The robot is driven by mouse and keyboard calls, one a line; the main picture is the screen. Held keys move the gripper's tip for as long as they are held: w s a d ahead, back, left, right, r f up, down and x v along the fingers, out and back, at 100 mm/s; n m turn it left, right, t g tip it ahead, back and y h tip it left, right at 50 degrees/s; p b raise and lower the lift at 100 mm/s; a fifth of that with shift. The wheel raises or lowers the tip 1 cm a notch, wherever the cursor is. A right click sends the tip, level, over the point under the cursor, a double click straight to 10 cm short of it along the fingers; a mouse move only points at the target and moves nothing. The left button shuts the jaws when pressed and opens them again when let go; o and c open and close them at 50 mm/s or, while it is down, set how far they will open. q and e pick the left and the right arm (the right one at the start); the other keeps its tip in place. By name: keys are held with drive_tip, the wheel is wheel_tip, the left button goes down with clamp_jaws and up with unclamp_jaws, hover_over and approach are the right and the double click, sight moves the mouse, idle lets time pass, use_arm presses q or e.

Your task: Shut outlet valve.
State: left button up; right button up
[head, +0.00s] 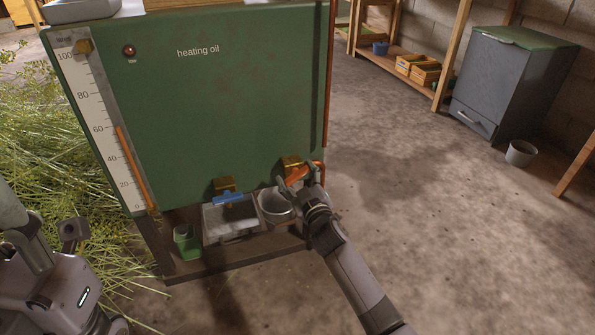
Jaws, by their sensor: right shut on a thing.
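A green tank (215,100) labelled "heating oil" has two brass valves low on its front. The right valve (291,162) has an orange-red lever (297,174). My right gripper (292,184) is shut on this lever, and its fingers hide part of it. The left valve (225,184) has a blue lever (229,199) lying roughly crosswise, with no gripper on it. No label tells which one is the outlet valve. My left gripper (74,232) is at the lower left, away from both valves; its jaws do not show clearly.
Under the tank are a green cup (187,243), a grey tray (232,224) and a metal bucket (273,206). A level scale (98,122) runs down the left side. Cut herbs (45,150) lie at left. A grey cabinet (510,85) stands at right; the floor between is clear.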

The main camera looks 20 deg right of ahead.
drive_tip(key=n+p, duration=0.1)
drive_tip(key=n, duration=0.5)
drive_tip(key=shift+n, duration=0.3)
drive_tip(key=n, duration=0.5)
drive_tip(key=shift+n+p, duration=0.4)
drive_tip(key=o, duration=1.2)
drive_tip(key=shift+c, duration=0.2)
drive_tip(key=shift+s, duration=0.1)
drive_tip(key=s, duration=1.2)
drive_tip(key=shift+d, duration=0.2)
drive_tip(key=shift+w, duration=0.1)
